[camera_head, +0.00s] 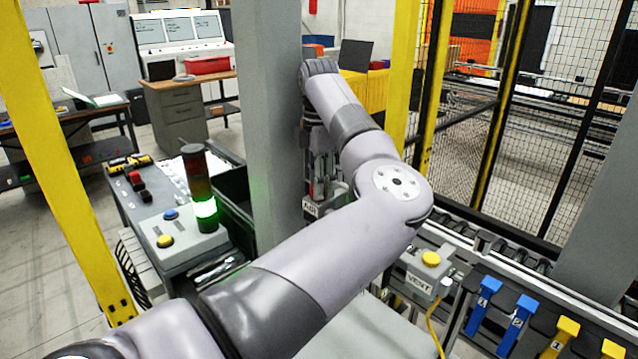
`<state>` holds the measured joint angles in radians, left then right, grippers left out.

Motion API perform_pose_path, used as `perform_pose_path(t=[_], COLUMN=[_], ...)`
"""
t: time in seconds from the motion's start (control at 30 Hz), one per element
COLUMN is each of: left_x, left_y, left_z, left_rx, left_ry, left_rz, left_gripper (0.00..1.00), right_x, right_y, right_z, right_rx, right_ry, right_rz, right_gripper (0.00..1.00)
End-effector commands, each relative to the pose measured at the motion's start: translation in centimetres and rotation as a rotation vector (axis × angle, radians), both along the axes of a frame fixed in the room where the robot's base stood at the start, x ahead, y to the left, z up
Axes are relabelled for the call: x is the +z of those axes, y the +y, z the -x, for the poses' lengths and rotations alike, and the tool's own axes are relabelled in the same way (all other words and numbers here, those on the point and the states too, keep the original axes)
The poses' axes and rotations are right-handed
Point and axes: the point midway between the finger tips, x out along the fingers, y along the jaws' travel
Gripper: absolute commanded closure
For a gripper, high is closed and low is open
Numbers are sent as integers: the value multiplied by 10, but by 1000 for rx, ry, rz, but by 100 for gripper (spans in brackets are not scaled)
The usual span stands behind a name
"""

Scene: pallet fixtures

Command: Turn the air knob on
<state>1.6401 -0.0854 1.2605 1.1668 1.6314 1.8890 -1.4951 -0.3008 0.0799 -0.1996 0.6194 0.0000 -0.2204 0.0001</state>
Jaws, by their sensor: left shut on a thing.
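The air station (311,207), marked by a small white label that seems to read AIR, sits on the right side of the grey column. My left gripper (320,178) points down just above that label, beside the column. It is shut on the air knob, of which only a little red shows between and beside the fingers. My forearm and wrist hide much of the station, and I cannot tell which way the knob is turned. My right gripper is out of view.
The grey column (268,120) stands close to my left gripper. A box labelled VENT with a yellow button (430,258) is at right, near blue handles (487,290) and yellow handles. A stack light (203,207) glows green at left.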

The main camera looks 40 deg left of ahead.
Motion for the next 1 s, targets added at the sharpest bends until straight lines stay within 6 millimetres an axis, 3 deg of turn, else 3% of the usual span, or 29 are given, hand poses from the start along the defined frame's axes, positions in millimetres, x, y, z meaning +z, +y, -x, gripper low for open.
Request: perform_pose_path(t=[0.5,1.0], left_x=[-1,1], left_y=[0,-1], left_z=[0,-1], left_rx=[411,773], left_ry=[-4,-4], left_rz=[0,-1], left_gripper=[94,94], right_x=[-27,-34], right_y=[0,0], right_z=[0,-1], right_rx=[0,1], right_ry=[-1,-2], right_rz=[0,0], right_gripper=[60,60])
